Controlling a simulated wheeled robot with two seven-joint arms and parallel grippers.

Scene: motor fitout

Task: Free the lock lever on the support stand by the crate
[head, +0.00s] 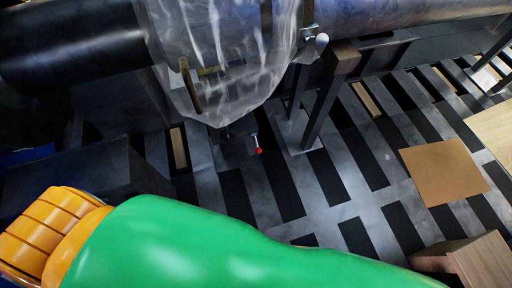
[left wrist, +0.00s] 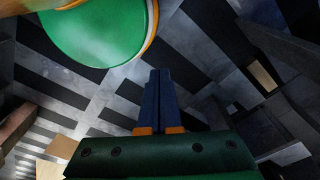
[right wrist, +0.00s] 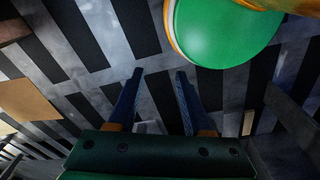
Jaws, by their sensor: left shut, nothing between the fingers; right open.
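In the head view, a small lever with a red ball knob (head: 259,151) and a thin pale stem sticks out low beneath the plastic-wrapped body, beside a dark support stand (head: 325,95). I cannot tell which stand the lever belongs to, nor whether it is locked. My left gripper (left wrist: 158,72) is shut and empty in the left wrist view, over the slatted floor. My right gripper (right wrist: 160,74) is open and empty in the right wrist view. Neither gripper shows in the head view, and the lever is not clear in either wrist view.
Clear plastic sheeting (head: 235,60) hangs over the large dark cylinder (head: 75,45). A wooden crate (head: 485,262) stands at the lower right, with a flat brown sheet (head: 445,172) behind it. My green arm crosses the bottom. The striped floor (head: 345,185) between is open.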

